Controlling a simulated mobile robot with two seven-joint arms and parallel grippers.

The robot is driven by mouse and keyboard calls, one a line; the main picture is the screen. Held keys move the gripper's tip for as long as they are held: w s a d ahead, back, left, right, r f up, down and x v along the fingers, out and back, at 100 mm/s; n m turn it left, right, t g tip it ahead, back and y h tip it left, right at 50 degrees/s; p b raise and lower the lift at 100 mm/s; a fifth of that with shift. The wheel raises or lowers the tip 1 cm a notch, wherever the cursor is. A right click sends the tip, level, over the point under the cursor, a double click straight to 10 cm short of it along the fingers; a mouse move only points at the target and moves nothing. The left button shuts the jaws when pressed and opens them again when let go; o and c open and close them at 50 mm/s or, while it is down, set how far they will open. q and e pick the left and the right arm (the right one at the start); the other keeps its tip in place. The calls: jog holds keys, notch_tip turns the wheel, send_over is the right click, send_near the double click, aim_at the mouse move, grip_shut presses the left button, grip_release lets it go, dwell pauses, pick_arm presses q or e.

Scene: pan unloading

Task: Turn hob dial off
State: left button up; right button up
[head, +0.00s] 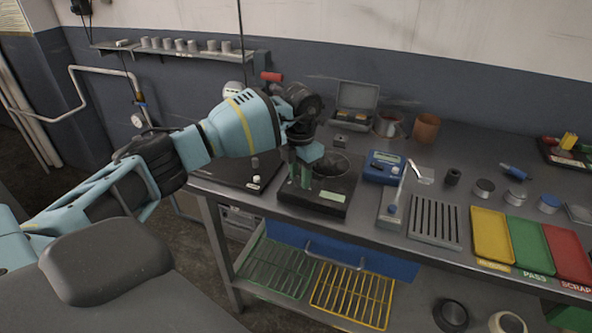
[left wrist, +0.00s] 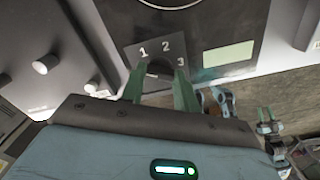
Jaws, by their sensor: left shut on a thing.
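The hob (head: 340,192) is a black box with a round plate on top, standing on the bench in the head view. Its front panel (left wrist: 215,32) fills the top of the left wrist view, with the numbers 1, 2 and 3 around a dark dial (left wrist: 158,68). My left gripper (head: 303,178) reaches down to the hob's front from above. In the left wrist view its green fingers (left wrist: 158,88) stand on either side of the dial and are shut on it. The fingers and gripper body partly hide the dial, so its pointer cannot be read.
A second black unit (head: 240,170) stands left of the hob. A blue meter (head: 383,167), a slotted grey rack (head: 436,220) and yellow, green and red trays (head: 490,235) lie to the right. An open grey case (head: 355,100) and copper-coloured pots (head: 426,128) stand behind.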

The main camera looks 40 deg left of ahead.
pick_arm(q)
jog(key=n, duration=0.1)
jog(key=n+p, duration=0.1)
jog(key=n, duration=0.2)
jog(key=shift+r+p, duration=0.25)
jog(key=shift+p, duration=0.15)
jog(key=shift+f+n, duration=0.1)
jog(key=shift+n, duration=0.6)
jog(key=shift+p, duration=0.3)
pick_arm(e)
jog(key=shift+t, duration=0.5)
jog(key=w+r, duration=0.3)
jog(key=r, duration=0.1)
jog(key=shift+w+d, duration=0.15)
jog(key=shift+d, duration=0.1)
pick_arm(q)
jog(key=shift+f+n, duration=0.1)
jog(key=shift+n, duration=0.2)
jog(key=o, duration=0.8)
jog(key=shift+o, duration=0.9)
pick_arm(e)
jog(key=shift+r, duration=0.1)
